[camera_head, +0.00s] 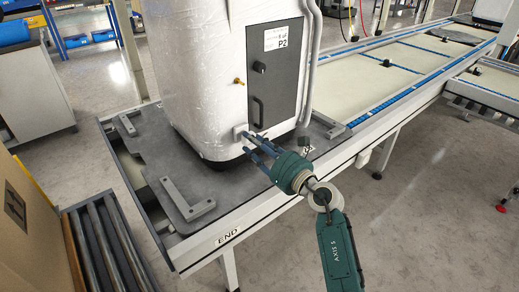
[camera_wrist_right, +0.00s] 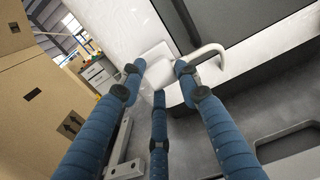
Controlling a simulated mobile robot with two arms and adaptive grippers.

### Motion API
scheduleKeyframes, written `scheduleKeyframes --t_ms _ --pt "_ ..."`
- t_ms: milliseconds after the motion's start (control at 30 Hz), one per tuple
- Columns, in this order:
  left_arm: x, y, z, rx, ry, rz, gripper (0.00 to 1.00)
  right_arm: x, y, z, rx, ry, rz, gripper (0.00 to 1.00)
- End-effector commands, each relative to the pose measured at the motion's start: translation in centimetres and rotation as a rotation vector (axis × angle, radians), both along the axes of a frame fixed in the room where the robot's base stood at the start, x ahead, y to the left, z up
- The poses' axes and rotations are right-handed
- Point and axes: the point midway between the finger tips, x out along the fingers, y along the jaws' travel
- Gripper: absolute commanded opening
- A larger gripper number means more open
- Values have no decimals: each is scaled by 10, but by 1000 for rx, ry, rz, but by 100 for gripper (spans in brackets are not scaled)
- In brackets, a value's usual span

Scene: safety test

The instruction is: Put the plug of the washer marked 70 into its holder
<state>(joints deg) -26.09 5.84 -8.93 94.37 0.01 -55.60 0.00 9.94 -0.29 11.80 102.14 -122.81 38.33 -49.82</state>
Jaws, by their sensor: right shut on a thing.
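A tall washer (camera_head: 195,70) wrapped in white film stands on the grey end plate of the conveyor. Its dark door panel carries a label reading P2; I cannot read a 70. My right gripper (camera_head: 252,141) is low at the washer's front, its blue fingers reaching to a small white block (camera_head: 239,131) there. In the wrist view, the three fingers close around a small white piece with a curved white cord (camera_wrist_right: 208,50), apparently the plug, largely hidden by the fingers. The white block (camera_wrist_right: 152,58), possibly the holder, is right behind the fingertips. My left gripper is out of view.
A thick grey hose (camera_head: 312,70) runs down the washer's right side. Metal bars (camera_head: 188,200) are fixed on the plate. A roller conveyor (camera_head: 98,240) and a cardboard box (camera_head: 25,235) stand at the lower left. The long conveyor (camera_head: 375,78) extends to the back right.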

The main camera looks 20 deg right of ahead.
Motion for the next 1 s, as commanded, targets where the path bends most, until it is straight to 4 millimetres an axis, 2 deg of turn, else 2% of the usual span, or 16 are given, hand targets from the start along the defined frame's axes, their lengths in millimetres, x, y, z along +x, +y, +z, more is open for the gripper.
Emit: scheduleKeyframes --t_ms 233,1000 --pt "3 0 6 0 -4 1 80 7 3 0 1 -1 1 3" --pt "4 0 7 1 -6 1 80 7 3 1 0 0 0 3"
